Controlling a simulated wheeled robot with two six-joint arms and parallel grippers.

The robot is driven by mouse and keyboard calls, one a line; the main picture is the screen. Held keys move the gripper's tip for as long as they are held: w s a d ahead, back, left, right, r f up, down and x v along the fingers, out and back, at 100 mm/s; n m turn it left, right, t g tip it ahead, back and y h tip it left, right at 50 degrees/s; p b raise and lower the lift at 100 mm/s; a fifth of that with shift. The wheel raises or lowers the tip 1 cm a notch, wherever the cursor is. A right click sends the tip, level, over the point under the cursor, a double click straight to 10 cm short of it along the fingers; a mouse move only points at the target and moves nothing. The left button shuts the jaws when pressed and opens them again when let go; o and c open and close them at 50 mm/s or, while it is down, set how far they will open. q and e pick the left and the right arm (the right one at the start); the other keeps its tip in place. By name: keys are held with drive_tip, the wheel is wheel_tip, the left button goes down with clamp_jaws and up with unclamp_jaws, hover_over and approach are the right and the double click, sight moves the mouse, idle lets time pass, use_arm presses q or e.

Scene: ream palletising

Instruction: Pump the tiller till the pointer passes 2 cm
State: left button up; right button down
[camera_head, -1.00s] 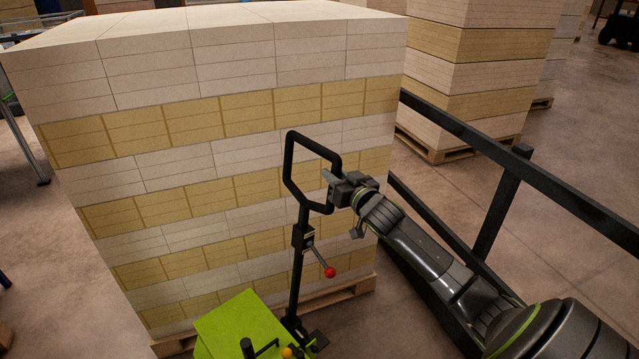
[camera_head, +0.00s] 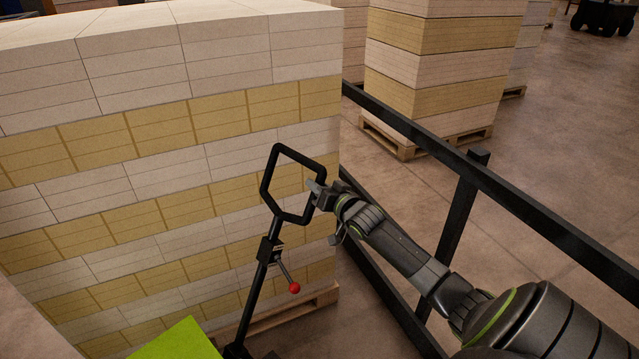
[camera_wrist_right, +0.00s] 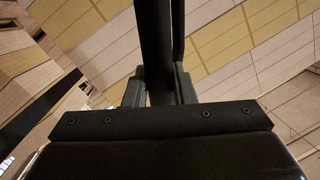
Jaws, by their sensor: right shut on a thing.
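The tiller (camera_head: 261,276) is a black post with a six-sided loop handle at its top, leaning to the right in the head view. A lever with a red knob (camera_head: 294,288) sticks out from it below the loop. My right gripper (camera_head: 316,192) is shut on the right side of the loop handle (camera_head: 268,181). In the right wrist view the black bar (camera_wrist_right: 155,45) runs between the two fingers. The green jack body (camera_head: 178,342) shows only in part at the bottom edge. The pointer is not visible. My left gripper is out of view.
A tall stack of white and tan reams (camera_head: 150,130) stands on a pallet (camera_head: 290,312) right behind the tiller. A black rail (camera_head: 540,222) runs along the right side. Another stack (camera_head: 440,65) stands beyond it. Open floor lies to the right.

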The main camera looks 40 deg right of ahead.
drive_tip(key=shift+a+r, duration=0.15)
drive_tip(key=shift+a, duration=0.25)
drive_tip(key=c, duration=1.6)
unclamp_jaws()
drive_tip(key=shift+a, duration=0.1)
drive_tip(key=o, duration=0.4)
drive_tip(key=shift+c, duration=0.2)
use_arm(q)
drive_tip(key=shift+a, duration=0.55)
use_arm(e)
drive_tip(key=shift+d, duration=0.2)
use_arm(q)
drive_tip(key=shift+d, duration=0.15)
use_arm(e)
drive_tip(key=shift+s+a+r, duration=0.1)
drive_tip(key=shift+s, duration=0.35)
use_arm(q)
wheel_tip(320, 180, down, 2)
drive_tip(key=shift+b, duration=0.95)
use_arm(e)
drive_tip(key=s+a+r, duration=0.1)
drive_tip(key=s, duration=1.5)
drive_tip(key=shift+s, duration=0.25)
drive_tip(key=shift+o, duration=0.2)
drive_tip(key=shift+r, duration=0.1)
